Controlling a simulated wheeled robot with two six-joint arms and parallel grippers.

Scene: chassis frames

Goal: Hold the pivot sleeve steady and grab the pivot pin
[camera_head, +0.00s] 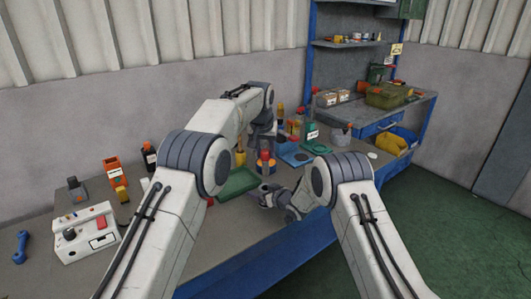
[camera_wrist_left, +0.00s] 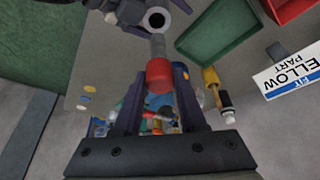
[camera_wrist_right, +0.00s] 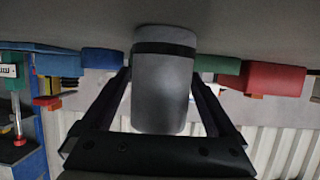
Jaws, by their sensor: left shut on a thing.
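The pivot pin (camera_wrist_left: 158,73), with a red grip part and a grey shaft, sits between the fingers of my left gripper (camera_wrist_left: 155,88). My left gripper is shut on it; it also shows in the head view (camera_head: 265,152). The pivot sleeve (camera_wrist_right: 163,85) is a grey cylinder with a dark band, between the fingers of my right gripper (camera_wrist_right: 162,85), which flank it closely. In the left wrist view the sleeve (camera_wrist_left: 156,19) shows as a pale ring with a dark hole, just beyond the pin's shaft. Whether pin and sleeve touch, I cannot tell.
A green tray (camera_head: 238,183) lies on the bench beside the grippers. A white control box (camera_head: 87,233) and a blue wrench (camera_head: 21,247) are at the left. The bench's front edge is close.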

